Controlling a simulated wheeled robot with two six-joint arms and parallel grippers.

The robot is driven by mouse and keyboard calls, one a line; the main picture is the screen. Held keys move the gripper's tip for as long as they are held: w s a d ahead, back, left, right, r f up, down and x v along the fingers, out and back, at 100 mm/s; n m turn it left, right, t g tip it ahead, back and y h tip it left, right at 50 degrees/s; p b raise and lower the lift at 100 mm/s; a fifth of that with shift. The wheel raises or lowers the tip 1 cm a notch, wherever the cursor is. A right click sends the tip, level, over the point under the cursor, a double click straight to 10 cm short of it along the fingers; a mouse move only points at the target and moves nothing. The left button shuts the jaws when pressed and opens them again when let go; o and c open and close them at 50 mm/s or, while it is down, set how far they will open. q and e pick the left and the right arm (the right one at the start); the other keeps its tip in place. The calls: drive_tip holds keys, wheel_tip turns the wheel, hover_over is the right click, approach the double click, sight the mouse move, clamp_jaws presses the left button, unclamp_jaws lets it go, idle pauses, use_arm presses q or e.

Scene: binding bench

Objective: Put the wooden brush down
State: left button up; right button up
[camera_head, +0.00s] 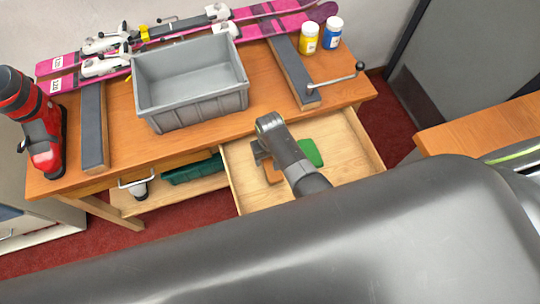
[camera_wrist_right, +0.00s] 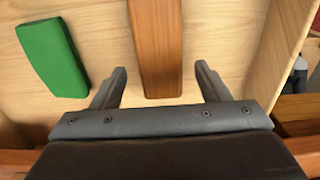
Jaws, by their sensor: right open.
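The wooden brush (camera_wrist_right: 157,35) is a long brown wooden piece lying on the pale floor of the open drawer (camera_head: 346,150). A brown part of it (camera_head: 272,175) shows in the head view, partly hidden by my right arm. My right gripper (camera_head: 262,154) is over the drawer, pointing down at the brush. In the right wrist view its fingers (camera_wrist_right: 161,75) are open, one on each side of the brush's near end, with a gap on both sides. My left gripper is not in view.
A green block (camera_wrist_right: 52,57) lies in the drawer beside the brush. On the bench (camera_head: 205,137) stand a grey bin (camera_head: 190,108), a pair of pink skis (camera_head: 270,10), two bottles (camera_head: 310,38) and a red boot (camera_head: 38,125). The drawer's right part is bare.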

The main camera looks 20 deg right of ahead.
sight(270, 161)
wheel_tip(270, 161, up, 8)
drive_tip(key=p, duration=0.7)
drive_tip(key=shift+r, duration=0.25)
